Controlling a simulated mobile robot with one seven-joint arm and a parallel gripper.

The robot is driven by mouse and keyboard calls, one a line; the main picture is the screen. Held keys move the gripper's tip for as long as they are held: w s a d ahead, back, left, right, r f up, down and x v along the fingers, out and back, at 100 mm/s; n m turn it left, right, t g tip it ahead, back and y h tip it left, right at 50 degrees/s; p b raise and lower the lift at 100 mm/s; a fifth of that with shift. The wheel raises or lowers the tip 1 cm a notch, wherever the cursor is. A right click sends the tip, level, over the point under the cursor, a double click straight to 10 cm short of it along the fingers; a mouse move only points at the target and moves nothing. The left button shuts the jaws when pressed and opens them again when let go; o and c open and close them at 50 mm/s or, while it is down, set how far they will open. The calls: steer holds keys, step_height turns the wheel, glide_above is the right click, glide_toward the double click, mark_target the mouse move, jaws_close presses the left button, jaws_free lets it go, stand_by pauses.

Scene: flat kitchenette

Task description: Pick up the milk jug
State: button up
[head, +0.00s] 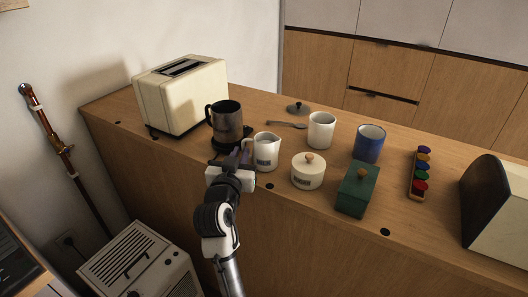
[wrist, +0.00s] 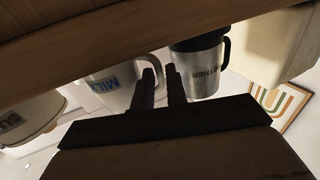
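The milk jug (head: 266,155) is white with a dark label and stands upright on the wooden counter. Its handle is on its left side. In the wrist view the jug (wrist: 108,84) shows blue "MILK" lettering. My gripper (head: 241,158) is just left of the jug, at its handle side. In the wrist view my gripper's two dark fingers (wrist: 160,80) have a narrow empty-looking gap between them. The left finger overlaps the jug's handle in the picture. I cannot tell whether it touches.
A dark metal frother jug (head: 228,128) stands close behind my gripper, beside a cream toaster (head: 182,98). A lidded sugar pot (head: 308,172), white mug (head: 321,130), blue mug (head: 369,144) and green box (head: 357,190) stand to the right. The counter's front edge is near my wrist.

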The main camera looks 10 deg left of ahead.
mark_target(243, 147)
steer(key=w, duration=0.2)
steer(key=w+r+p, duration=0.1)
steer(key=w, duration=0.1)
steer(key=shift+d+p, duration=0.2)
steer(key=shift+p, duration=0.1)
steer(key=shift+w+f, duration=0.15)
steer(key=shift+w, duration=0.3)
jaws_close()
steer(key=shift+r, duration=0.2)
